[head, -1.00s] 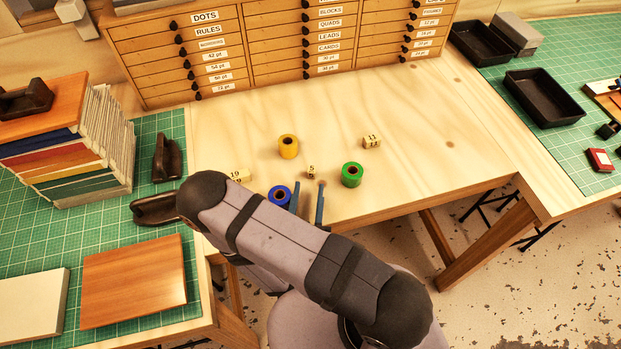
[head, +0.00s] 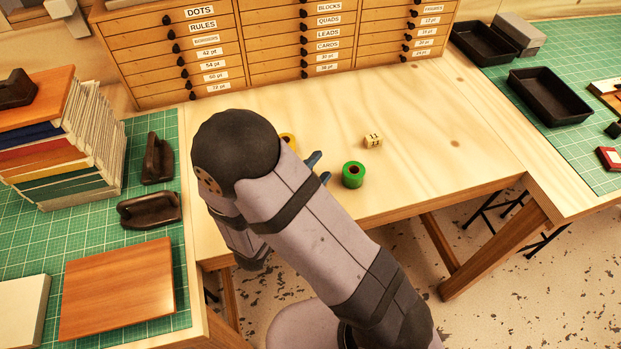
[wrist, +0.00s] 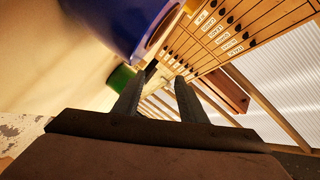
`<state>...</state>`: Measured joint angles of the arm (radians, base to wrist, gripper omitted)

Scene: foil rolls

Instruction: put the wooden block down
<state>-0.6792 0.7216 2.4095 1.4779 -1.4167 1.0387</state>
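A cream wooden block marked 11 (head: 373,141) sits on the wooden table in the head view. The smaller block and the block at the left, seen earlier, are now hidden behind my arm. My gripper (head: 318,168) is low over the table, left of the green roll; only its fingertips show past my arm. In the wrist view my gripper's two fingers (wrist: 158,88) stand apart, with background showing between them and no block clearly held. The blue roll (wrist: 105,22) looms close at the top of the wrist view.
A green roll (head: 353,175) stands right of my fingertips, and a yellow roll (head: 288,140) is partly hidden behind my arm. A drawer cabinet (head: 280,45) lines the back. The right of the table is clear. Black trays (head: 548,96) lie on the right mat.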

